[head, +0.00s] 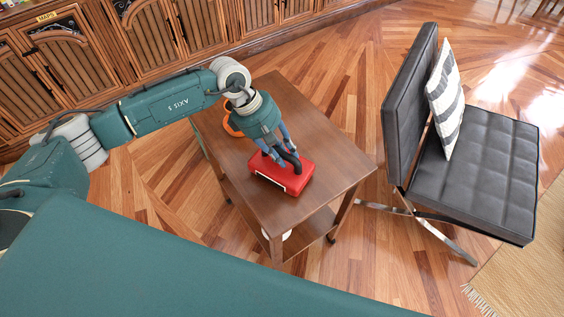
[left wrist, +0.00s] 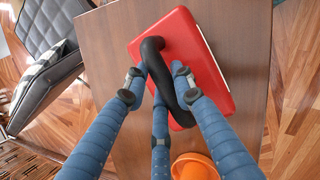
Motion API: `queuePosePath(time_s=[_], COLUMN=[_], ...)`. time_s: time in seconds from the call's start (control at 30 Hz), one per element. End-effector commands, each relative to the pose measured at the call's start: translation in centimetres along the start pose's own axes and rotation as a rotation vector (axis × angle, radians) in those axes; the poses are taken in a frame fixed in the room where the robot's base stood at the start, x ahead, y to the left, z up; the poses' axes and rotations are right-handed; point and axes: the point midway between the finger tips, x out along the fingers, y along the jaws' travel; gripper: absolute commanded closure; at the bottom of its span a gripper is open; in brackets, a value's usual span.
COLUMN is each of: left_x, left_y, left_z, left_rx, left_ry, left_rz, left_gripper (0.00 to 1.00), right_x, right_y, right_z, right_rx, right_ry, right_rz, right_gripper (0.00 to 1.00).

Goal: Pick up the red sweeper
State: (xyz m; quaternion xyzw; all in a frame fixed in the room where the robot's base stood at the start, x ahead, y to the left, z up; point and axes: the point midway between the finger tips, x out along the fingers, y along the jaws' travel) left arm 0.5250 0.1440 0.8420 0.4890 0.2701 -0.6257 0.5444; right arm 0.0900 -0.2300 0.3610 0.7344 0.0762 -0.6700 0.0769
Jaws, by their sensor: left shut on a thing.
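The red sweeper (head: 294,176) is a flat red box with a black curved handle, on top of a brown wooden side table (head: 330,151). My left gripper (head: 283,156) is over it, its blue fingers closed around the black handle. In the left wrist view the red body (left wrist: 190,45) lies against the tabletop, and the fingers (left wrist: 160,85) are on both sides of the handle. I cannot tell whether the sweeper is clear of the tabletop. My right gripper is not in view.
An orange round object (head: 232,126) is on the table behind my left gripper; it also shows in the left wrist view (left wrist: 195,167). A black chair (head: 470,160) with a striped cushion (head: 445,98) stands at the right. Wooden cabinets (head: 110,55) line the back.

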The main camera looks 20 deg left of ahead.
Motion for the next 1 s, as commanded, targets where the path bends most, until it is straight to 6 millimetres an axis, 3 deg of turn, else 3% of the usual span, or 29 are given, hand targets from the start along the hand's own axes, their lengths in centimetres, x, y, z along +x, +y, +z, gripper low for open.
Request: queuePosePath(time_s=[0.37,0.53,0.8,1.0], left_x=[-2.1,-5.5,-12.5,-16.2], left_y=[0.7,1.4,2.9,3.6], left_z=[0.8,2.2,5.2,6.8], left_rx=[0.003,0.006,0.005,0.002], left_ry=[0.000,0.001,0.001,0.000], left_rz=[0.007,0.009,0.008,0.005], left_gripper=[1.00,1.00,1.00,1.00], right_x=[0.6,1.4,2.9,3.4], right_y=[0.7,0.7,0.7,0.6], right_z=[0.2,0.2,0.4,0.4], right_rx=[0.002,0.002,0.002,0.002], right_ry=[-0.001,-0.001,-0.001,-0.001], right_rz=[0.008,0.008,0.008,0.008], right_gripper=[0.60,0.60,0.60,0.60])
